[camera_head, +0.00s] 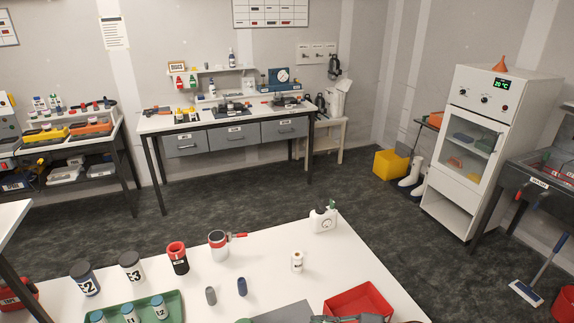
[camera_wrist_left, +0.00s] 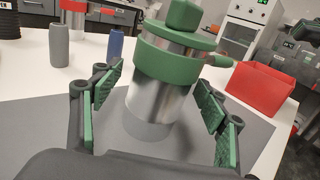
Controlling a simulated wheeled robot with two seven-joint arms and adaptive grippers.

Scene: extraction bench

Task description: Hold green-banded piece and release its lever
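The green-banded piece (camera_wrist_left: 165,100) is a shiny metal cylinder with a wide green band, a green top and a knob. It stands upright on a grey mat (camera_wrist_left: 38,125) in the left wrist view. My left gripper (camera_wrist_left: 158,95) is open, one green-padded finger on each side of the metal body, with narrow gaps showing. The piece cannot be made out in the head view. A grey-green part at that view's bottom edge is cut off and unclear.
A grey cylinder (camera_head: 210,295) and a blue one (camera_head: 242,287) stand left of the mat (camera_head: 285,313). A red tray (camera_head: 358,300) lies to the right. A red-banded canister (camera_head: 218,243) and a white bottle (camera_head: 297,261) stand farther back. A green tray (camera_head: 172,300) holds several jars.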

